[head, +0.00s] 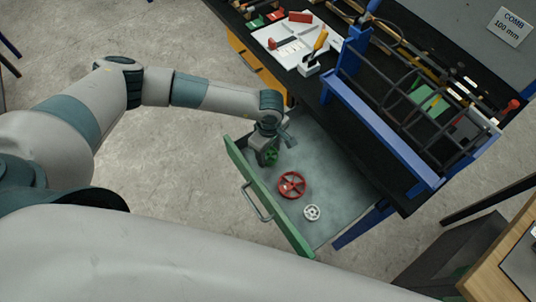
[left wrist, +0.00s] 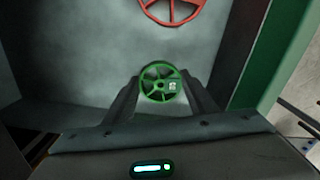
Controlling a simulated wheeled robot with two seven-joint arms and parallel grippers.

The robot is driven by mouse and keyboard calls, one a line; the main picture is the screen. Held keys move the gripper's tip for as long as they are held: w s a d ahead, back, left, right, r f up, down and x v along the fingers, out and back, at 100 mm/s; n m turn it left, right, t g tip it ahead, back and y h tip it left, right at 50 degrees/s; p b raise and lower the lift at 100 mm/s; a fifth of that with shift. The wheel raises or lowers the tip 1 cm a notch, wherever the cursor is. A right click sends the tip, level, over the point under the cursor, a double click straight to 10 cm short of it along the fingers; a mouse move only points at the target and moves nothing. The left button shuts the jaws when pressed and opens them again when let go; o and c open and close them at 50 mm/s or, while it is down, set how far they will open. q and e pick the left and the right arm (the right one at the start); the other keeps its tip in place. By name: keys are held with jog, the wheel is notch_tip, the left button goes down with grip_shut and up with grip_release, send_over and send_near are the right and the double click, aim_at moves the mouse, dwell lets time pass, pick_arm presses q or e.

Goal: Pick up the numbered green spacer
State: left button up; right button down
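The green spacer (head: 271,155) is a small spoked wheel in the pulled-out drawer, partly covered by my left gripper (head: 265,158) in the head view. In the left wrist view the green spacer (left wrist: 158,83) lies between the tips of my left gripper's two fingers (left wrist: 160,77), with a small pale number tag on its right side. The fingertips are right at its left and right edges. I cannot tell whether they press on it or whether it is off the drawer floor. My right gripper is not in view.
A larger red wheel (head: 291,185) and a small white wheel (head: 312,212) lie on the grey drawer floor (head: 340,180). The green drawer front (head: 262,195) stands close to my left gripper. A blue frame with a rebar cage (head: 385,130) stands on the black bench above.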

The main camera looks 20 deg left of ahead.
aim_at(272, 157)
pick_arm(q)
jog(key=shift+r, duration=0.1)
jog(key=shift+r+b, duration=0.4)
jog(key=shift+r, duration=0.05)
jog(key=r, duration=0.1)
jog(key=r+b, duration=0.1)
jog(key=d+r+b, duration=0.1)
jog(key=shift+s+r, duration=0.1)
jog(key=shift+s, duration=0.2)
jog(key=s+d+r+b, duration=0.4)
jog(key=s+d+r, duration=0.1)
jog(key=d, duration=0.4)
jog(key=shift+s+r, duration=0.25)
jog(key=shift+r, duration=0.6)
